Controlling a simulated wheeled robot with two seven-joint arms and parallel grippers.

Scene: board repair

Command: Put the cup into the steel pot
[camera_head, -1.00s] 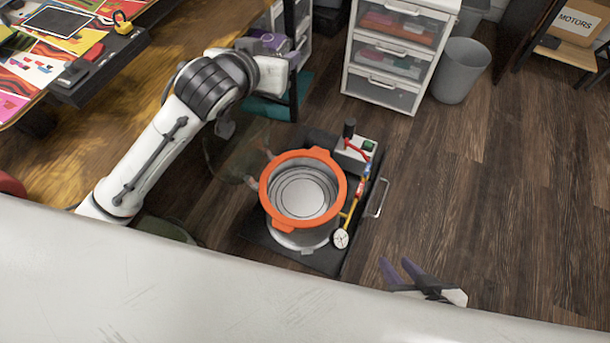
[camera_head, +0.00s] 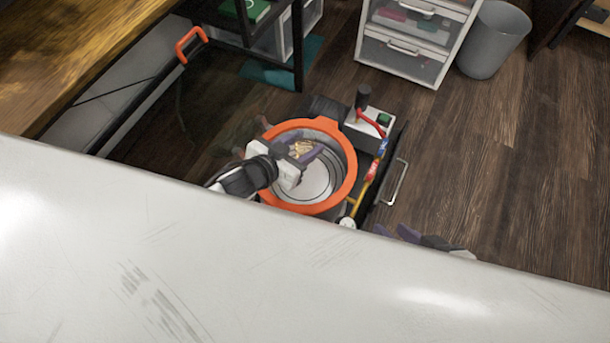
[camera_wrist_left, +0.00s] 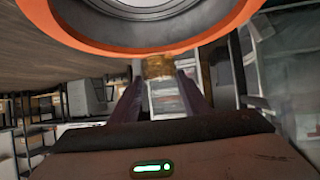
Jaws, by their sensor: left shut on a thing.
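The steel pot (camera_head: 306,180) with an orange rim stands on a dark platform. My left gripper (camera_head: 312,153) is over the upper left part of the pot's opening and is shut on a small gold-brown thing, apparently the cup (camera_head: 300,147). In the left wrist view the cup (camera_wrist_left: 158,67) sits between the purple fingers (camera_wrist_left: 160,95), close to the orange rim (camera_wrist_left: 130,46) in the picture. The cup's exact height over the pot cannot be told. My right gripper (camera_head: 397,233) is open and empty at the right, partly hidden by a white surface.
A grey box with a red hose (camera_head: 369,126), a gauge and a metal handle (camera_head: 397,183) are right of the pot. A white drawer unit (camera_head: 413,40) and a grey bin (camera_head: 494,40) stand behind. The wooden floor at right is clear.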

